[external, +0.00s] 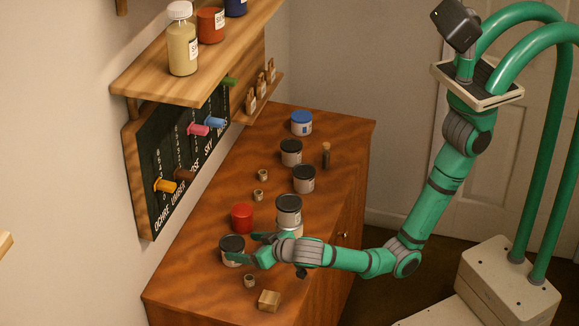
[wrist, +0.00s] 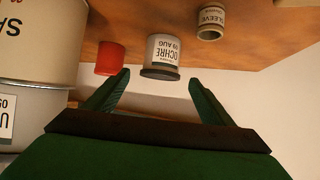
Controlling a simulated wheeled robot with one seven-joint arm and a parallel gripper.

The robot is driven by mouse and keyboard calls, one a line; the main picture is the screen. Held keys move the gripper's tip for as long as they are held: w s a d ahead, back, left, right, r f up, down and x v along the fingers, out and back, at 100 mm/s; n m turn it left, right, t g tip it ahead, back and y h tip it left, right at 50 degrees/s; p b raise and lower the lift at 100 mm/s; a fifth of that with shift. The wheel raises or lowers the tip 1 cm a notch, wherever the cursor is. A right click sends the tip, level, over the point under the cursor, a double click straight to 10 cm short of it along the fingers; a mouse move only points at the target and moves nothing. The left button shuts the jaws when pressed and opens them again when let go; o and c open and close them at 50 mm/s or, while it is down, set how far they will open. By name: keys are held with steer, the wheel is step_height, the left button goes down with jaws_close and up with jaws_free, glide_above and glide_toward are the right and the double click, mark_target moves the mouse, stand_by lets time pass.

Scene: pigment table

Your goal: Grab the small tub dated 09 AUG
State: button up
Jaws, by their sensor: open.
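The small tub labelled OCHRE, 09 AUG (wrist: 163,50) is pale with a dark lid. It appears upside down in the wrist view, just beyond and between my fingertips. It stands at the near left of the wooden table in the external view (external: 231,258), its label not readable there. My gripper (wrist: 160,79) is open and empty, its two green fingers spread wider than the tub. In the external view my gripper (external: 252,248) is low over the table, immediately right of the tub. I cannot tell whether the fingertips overlap its sides.
A red tub (external: 242,218) stands close behind the ochre tub. Stacked black-lidded tubs (external: 289,205) stand right of it. A ring marked SLEEVE (wrist: 211,22) and a wooden block (external: 269,300) are on the near side. More tubs (external: 301,122) stand farther back.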

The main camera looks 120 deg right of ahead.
mark_target(233, 243)
steer(key=shift+r+x, duration=0.2)
steer(key=shift+x, duration=1.35)
steer(key=shift+r+x, duration=0.2)
steer(key=shift+x, duration=1.35)
steer(key=shift+w+d, duration=0.1)
steer(key=shift+w, duration=0.05)
steer(key=c, duration=1.1)
